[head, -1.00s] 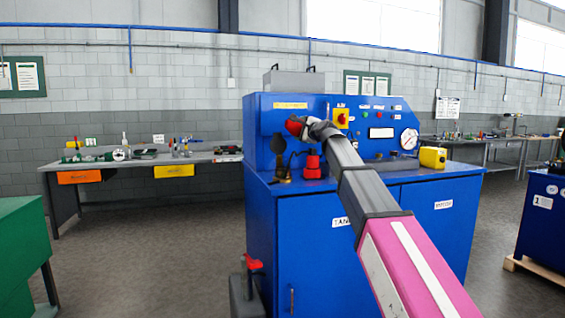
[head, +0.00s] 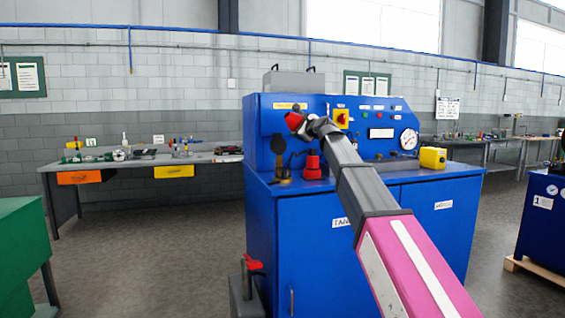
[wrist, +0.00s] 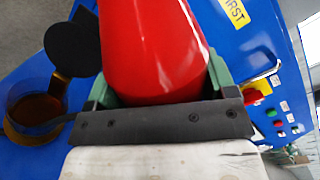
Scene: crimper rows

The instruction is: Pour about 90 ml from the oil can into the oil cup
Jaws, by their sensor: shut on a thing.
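My gripper (head: 303,125) is shut on the red oil can (head: 293,121), held tilted in the air above the blue bench top. In the wrist view the can's red body (wrist: 155,50) fills the space between the green fingers of my gripper (wrist: 158,88); its spout is out of view. The oil cup (head: 284,176) stands on the bench below and slightly left of the held can, its dark round lid raised. In the wrist view the cup (wrist: 35,115) is clear with amber liquid inside. No stream of oil is visible.
A second red can with a dark spout (head: 312,168) stands just right of the cup. The blue control panel (head: 375,108) rises close behind, with a gauge (head: 409,138). A yellow box (head: 433,158) sits at the bench's right. A red-handled vise-like thing (head: 252,265) stands front left.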

